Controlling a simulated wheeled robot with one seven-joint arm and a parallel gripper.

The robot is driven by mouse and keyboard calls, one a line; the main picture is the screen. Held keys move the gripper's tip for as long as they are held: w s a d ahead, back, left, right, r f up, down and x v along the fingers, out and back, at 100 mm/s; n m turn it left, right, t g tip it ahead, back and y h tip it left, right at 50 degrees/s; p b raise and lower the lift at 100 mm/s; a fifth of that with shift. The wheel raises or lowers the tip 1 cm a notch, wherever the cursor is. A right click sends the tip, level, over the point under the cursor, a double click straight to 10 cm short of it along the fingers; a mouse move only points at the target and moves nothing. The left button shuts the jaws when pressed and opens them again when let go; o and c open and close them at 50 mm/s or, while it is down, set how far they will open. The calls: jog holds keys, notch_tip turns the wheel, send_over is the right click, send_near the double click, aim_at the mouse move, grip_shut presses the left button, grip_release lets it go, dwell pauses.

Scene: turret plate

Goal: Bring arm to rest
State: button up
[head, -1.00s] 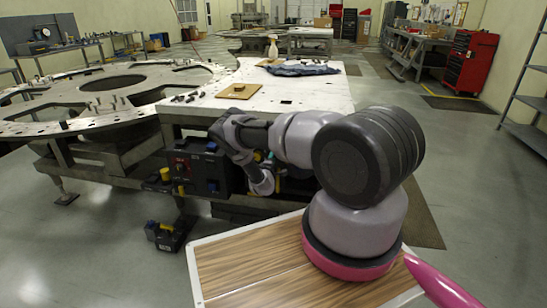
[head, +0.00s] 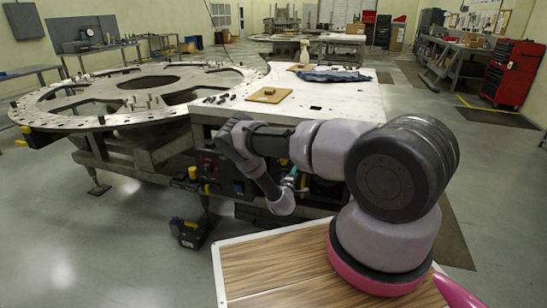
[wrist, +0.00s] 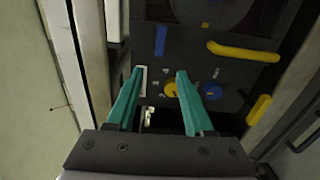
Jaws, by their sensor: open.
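My arm (head: 345,150) reaches out to the left in the head view and bends down in front of the white-topped table. My gripper (wrist: 160,72) shows in the wrist view with its two teal fingers spread apart and nothing between them. A bit of teal also shows in the head view, partly hidden behind my wrist. The fingers point toward a dark control panel (wrist: 200,60) with yellow and blue knobs and a curved yellow handle (wrist: 242,52). I cannot tell how far the fingertips are from the panel.
The table (head: 345,97) stands close in front of my arm, beside a large round metal plate (head: 80,97) on stands. A dark case (head: 188,232) sits on the floor at left. Open floor (head: 90,260) lies further left. A red cabinet (head: 512,75) stands far right.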

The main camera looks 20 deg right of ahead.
jog(key=w+a+r+m+g+y, duration=0.1)
jog(key=w+r+m+g, duration=0.15)
jog(key=r+m, duration=0.45)
jog(key=w+a+r+m+g+y, duration=0.15)
jog(key=w+r, duration=0.25)
jog(key=r, duration=0.8)
jog(key=s+a+r+m+g+y, duration=0.1)
jog(key=s+a+r+m+y, duration=0.15)
jog(key=r, duration=0.85)
jog(key=s+a+r+m+y, duration=0.2)
jog(key=s+a+r+y, duration=0.1)
jog(key=r, duration=0.8)
jog(key=s+a+r+m+g+y, duration=0.1)
jog(key=s+a+r+y, duration=0.1)
jog(key=s+r, duration=0.7)
jog(key=s+a+r+y, duration=0.2)
jog(key=s+a+r, duration=0.1)
jog(key=s+r, duration=0.55)
jog(key=s+r+m+g, duration=0.1)
jog(key=s, duration=2.3)
jog(key=shift+s+a+m+g, duration=0.3)
jog(key=shift+a+g, duration=0.1)
jog(key=shift+a, duration=0.05)
